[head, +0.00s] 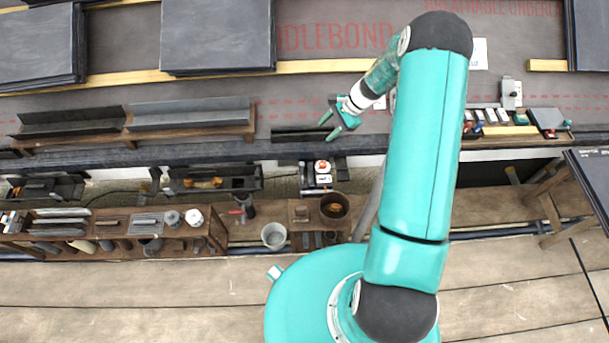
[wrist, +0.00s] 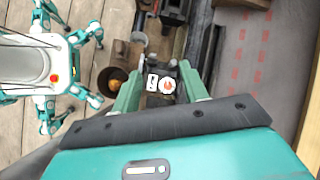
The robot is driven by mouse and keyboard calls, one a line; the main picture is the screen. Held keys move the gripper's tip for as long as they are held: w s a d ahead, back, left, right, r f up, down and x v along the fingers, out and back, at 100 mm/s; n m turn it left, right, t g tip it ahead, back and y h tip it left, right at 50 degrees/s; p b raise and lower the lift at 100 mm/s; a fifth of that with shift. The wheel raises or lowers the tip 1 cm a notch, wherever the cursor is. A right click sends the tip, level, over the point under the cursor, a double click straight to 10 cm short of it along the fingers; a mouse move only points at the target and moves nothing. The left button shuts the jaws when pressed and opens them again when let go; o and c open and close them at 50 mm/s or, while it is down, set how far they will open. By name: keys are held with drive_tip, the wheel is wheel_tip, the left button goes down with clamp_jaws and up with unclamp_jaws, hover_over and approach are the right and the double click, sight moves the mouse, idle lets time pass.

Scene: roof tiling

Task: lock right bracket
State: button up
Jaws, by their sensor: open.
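My gripper (head: 328,128) is open and empty above the roof's lower edge in the head view. Its two green fingers stand apart in the wrist view (wrist: 160,72). A small dark fitting with a white plate and a round white-and-red top (wrist: 167,84) shows between the fingers in the wrist view. It also shows in the head view (head: 322,170), just below the eave and apart from the gripper. It may be the right bracket; I cannot tell for sure, nor its lock state. A short dark gutter piece (head: 298,133) lies at the eave beside the fingertips.
Two gutter lengths (head: 190,112) lie on a wooden rack at left. Slate stacks (head: 218,35) sit higher on the roof. A bench (head: 212,234) with tools, a grey bucket (head: 274,236) and a dark pot (head: 334,206) stand below the eave. Small blocks (head: 492,115) lie at right.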

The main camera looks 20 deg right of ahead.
sight(302, 177)
wheel_tip(302, 177, down, 17)
drive_tip(key=s+d+m+t+y, duration=0.1)
drive_tip(key=s+m+y, duration=0.1)
drive_tip(key=m, duration=0.3)
drive_tip(key=x, duration=1.3)
drive_tip(key=shift+f, duration=0.35)
clamp_jaws()
